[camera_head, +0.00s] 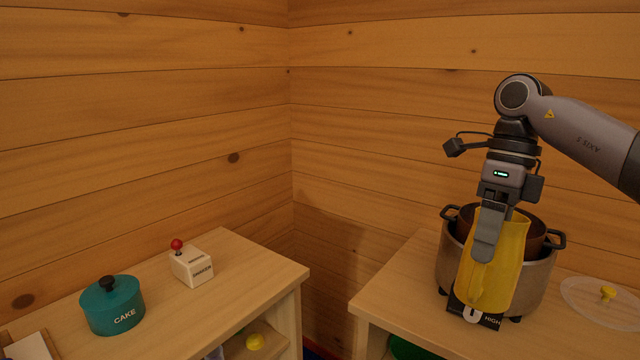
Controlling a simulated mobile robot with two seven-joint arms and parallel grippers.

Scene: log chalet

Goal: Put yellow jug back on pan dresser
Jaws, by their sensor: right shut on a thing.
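The yellow jug (507,270) is upright at the right, in front of a big metal cooker. My right gripper (487,245) comes down from above and is shut on the jug, with one grey finger showing over its near side. The jug hides part of the cooker. I cannot tell whether its base touches the dresser top. The wooden dresser (395,290) under the cooker is at the right; I cannot tell for sure if it is the pan dresser. My left gripper is not in view.
The metal cooker (538,283) has dark handles and a control panel marked HIGH. A clear lid with a yellow knob (607,294) lies to its right. The left cabinet (240,272) holds a teal CAKE pot (112,307) and a white box with a red knob (192,266). A gap separates the cabinets.

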